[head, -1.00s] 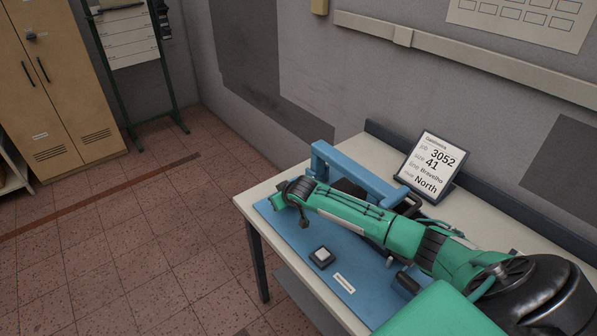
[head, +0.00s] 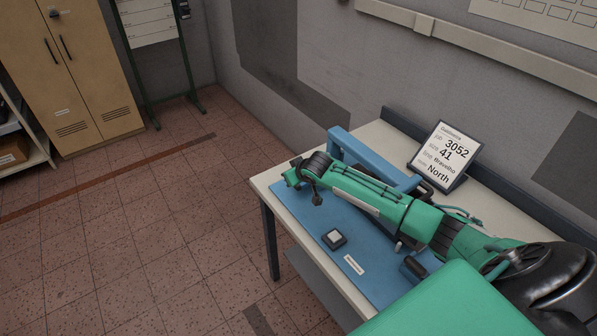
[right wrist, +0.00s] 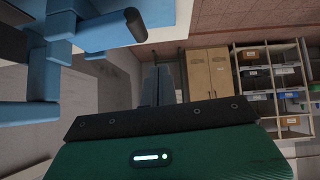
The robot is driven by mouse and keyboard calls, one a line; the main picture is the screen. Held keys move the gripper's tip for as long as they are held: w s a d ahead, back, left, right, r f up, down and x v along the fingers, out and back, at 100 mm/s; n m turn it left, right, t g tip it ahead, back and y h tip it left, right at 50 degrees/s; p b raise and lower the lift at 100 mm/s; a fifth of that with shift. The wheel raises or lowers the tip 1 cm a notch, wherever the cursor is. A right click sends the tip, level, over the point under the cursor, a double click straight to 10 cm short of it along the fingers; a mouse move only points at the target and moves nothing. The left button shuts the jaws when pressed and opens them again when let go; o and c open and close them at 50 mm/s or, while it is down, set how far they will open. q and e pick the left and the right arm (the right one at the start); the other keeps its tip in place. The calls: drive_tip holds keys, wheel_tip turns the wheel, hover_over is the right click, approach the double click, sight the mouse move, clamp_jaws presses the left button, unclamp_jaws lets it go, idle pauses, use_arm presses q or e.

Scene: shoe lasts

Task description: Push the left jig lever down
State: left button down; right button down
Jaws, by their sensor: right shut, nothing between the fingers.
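The blue jig (head: 362,157) stands on a blue plate (head: 300,215) on the table, largely covered by my right arm in the head view. In the right wrist view, blue jig parts fill the upper left, with a blue bar (right wrist: 108,36) ending in a black tip. I cannot tell for certain which part is the left lever or how it is tilted. My right gripper (right wrist: 158,85) is shut and empty, to the right of and below that bar in the right wrist view. In the head view its fingers are not clear. My left gripper is out of view.
A small dark square block (head: 334,239) and a white label (head: 353,264) are on the plate's front. A job sign (head: 443,157) stands behind the jig. A tan cabinet (head: 75,80) is far left. Open tiled floor lies left of the table (head: 262,186).

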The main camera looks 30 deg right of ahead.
drive_tip(key=b+v, duration=0.2)
drive_tip(key=v, duration=0.5)
drive_tip(key=shift+s+a, duration=0.3)
drive_tip(key=shift+a, duration=0.1)
drive_tip(key=shift+r, duration=0.1)
